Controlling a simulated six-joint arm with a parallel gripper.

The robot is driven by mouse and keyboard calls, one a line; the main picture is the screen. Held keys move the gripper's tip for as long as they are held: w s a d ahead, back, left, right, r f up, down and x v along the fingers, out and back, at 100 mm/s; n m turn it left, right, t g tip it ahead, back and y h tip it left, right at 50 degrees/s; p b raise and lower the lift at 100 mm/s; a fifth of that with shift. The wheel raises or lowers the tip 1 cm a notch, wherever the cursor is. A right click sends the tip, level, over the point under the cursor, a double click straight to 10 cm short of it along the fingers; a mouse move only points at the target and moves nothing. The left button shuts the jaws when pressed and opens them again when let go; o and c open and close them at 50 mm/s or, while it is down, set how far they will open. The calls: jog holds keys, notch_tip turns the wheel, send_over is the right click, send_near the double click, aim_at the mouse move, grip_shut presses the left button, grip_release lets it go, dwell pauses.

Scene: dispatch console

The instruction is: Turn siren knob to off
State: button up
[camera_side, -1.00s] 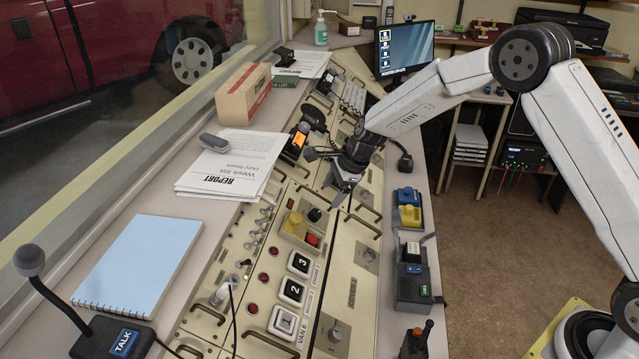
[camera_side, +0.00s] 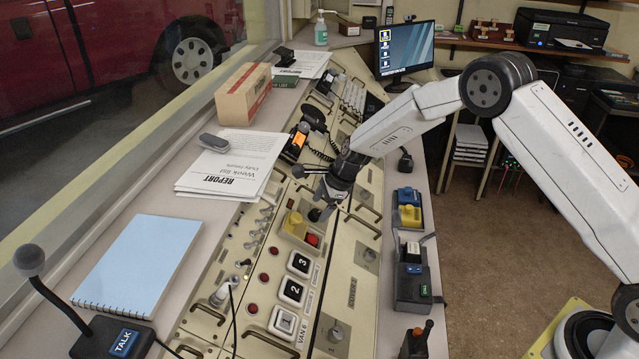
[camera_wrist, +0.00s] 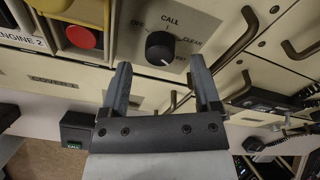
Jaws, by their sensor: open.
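A round black knob (camera_wrist: 160,48) sits on a cream panel with printing around it: OFF on its left, CALL above, CLEAR on its right. I read no "siren" label there. A small white mark shows on the knob's lower edge; which way it is set I cannot tell for sure. In the side view the black knob (camera_side: 314,215) stands beside the red button, partly behind my fingers. My gripper (camera_side: 325,208) is open and empty, close above it. In the wrist view my gripper's two fingers (camera_wrist: 160,66) point toward the knob, one to each side.
A red button (camera_wrist: 81,37) and a yellow housing (camera_side: 294,224) stand left of the knob. Bar handles (camera_wrist: 237,40) rise from the panel to its right. Numbered square buttons (camera_side: 292,291) lie nearer the camera. A blue and yellow unit (camera_side: 409,210) sits right of the panel.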

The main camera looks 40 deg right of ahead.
jog(key=shift+x, duration=1.15)
jog(key=shift+c, duration=0.2)
grip_shut()
